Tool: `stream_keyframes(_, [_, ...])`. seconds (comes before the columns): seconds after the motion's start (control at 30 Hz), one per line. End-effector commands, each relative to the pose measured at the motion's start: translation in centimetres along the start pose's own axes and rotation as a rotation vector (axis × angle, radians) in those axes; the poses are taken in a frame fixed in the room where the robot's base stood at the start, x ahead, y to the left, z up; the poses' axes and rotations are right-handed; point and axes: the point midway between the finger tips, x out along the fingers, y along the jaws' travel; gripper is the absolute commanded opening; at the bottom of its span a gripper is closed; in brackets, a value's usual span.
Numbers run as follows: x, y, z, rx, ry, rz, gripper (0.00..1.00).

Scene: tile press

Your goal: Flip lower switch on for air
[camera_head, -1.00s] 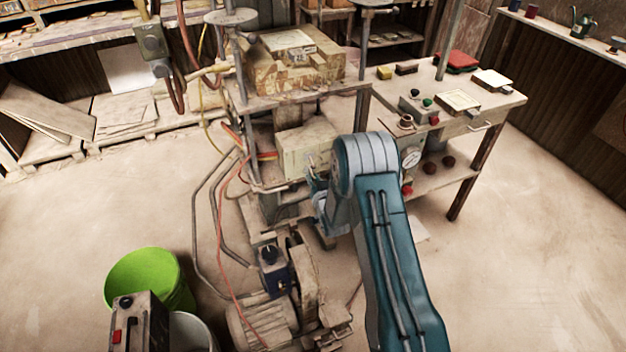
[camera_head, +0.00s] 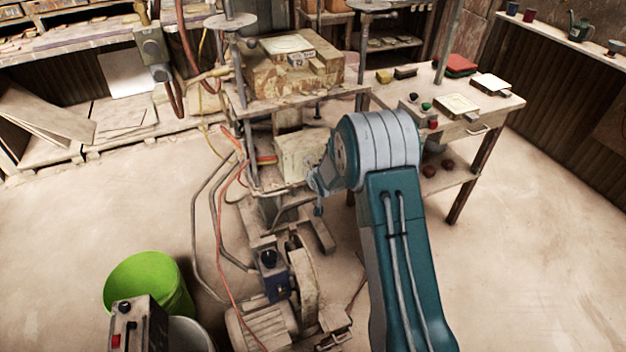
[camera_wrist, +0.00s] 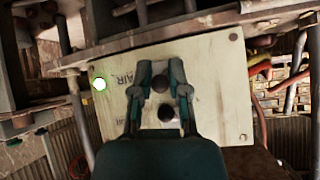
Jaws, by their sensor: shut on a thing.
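The pale switch panel (camera_wrist: 215,90) of the press fills the middle of the wrist view and carries AIR lettering. Two dark round switch knobs sit on it, an upper one (camera_wrist: 160,83) and a lower one (camera_wrist: 166,112).
The press frame with a stone-like block (camera_head: 290,75) stands above the box. Hoses and a motor (camera_head: 265,322) lie below it. A green bucket (camera_head: 150,283) is at lower left. A work table (camera_head: 480,125) stands at right. Floor is open at far left and right.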

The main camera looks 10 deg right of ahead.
Motion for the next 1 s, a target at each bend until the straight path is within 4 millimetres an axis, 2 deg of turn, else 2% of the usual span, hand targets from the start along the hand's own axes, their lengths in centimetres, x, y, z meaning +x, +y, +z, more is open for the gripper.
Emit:
stream_keyframes(0.03, [-0.04, -0.15, -0.67, -0.002, 0.006, -0.001, 0.0])
stream_keyframes(0.53, [-0.05, -0.16, -0.71, -0.002, -0.009, 0.002, 0.0])
stream_keyframes(0.57, [-0.05, -0.16, -0.71, -0.002, -0.009, 0.002, 0.3])
stream_keyframes(0.6, [-0.05, -0.15, -0.69, -0.002, -0.009, 0.003, 0.48])
stream_keyframes(0.63, [-0.05, -0.14, -0.66, -0.002, -0.01, 0.003, 0.56])
stream_keyframes(1.0, [-0.21, -0.07, -0.35, -0.002, -0.017, 0.005, 0.56])
